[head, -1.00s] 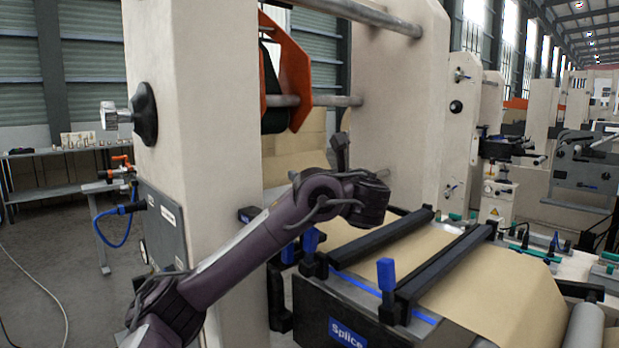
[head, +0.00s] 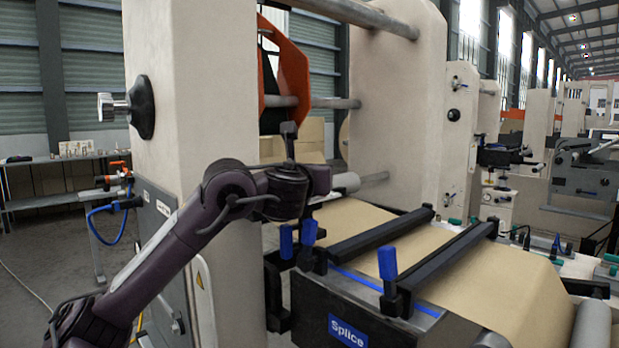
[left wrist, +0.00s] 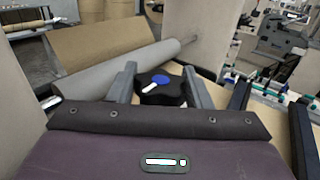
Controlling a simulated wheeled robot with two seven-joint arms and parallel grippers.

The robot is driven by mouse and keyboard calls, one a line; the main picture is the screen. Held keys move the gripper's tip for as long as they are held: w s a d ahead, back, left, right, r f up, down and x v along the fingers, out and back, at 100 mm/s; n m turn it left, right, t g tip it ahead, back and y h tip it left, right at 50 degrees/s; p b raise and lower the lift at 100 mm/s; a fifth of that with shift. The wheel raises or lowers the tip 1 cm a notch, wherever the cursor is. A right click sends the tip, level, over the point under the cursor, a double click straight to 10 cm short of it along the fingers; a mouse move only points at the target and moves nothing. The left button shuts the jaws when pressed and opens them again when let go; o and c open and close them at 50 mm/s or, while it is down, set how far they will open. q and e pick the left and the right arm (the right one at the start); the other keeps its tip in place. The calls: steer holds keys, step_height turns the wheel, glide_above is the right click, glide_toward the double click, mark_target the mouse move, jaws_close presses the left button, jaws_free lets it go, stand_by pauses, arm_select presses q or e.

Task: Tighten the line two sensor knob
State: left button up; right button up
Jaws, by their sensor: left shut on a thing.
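My left gripper (left wrist: 160,86) is shut on a black lobed knob (left wrist: 172,98) with a blue centre and a white mark, seen in the left wrist view. The knob sits between the two grey fingers. Whether it is fixed to anything is hidden. In the head view my left gripper (head: 289,138) is in front of the gap between the pale machine frames, above and left of the kraft web; the knob cannot be made out clearly there. No label shows whether this is the line two sensor knob. My right gripper is in neither view.
The splice table (head: 300,302) with blue-handled black clamp bars (head: 445,268) stands at the lower right. A pale upright frame (head: 185,120) with a black-based handle (head: 143,108) stands at left. A grey roller (left wrist: 125,70) lies close beyond the gripper. A bench (head: 60,172) stands behind.

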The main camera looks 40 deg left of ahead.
arm_select(q)
steer(key=shift+a+r, duration=0.15)
steer(key=shift+r, duration=0.1)
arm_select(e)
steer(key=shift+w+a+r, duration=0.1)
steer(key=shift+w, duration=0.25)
arm_select(q)
steer(key=o, duration=0.9)
steer(key=shift+f, duration=0.1)
steer(key=shift+s+d, duration=0.35)
steer(key=shift+s, duration=0.15)
steer(key=shift+p+v, duration=0.35)
steer(key=shift+v, duration=2.9)
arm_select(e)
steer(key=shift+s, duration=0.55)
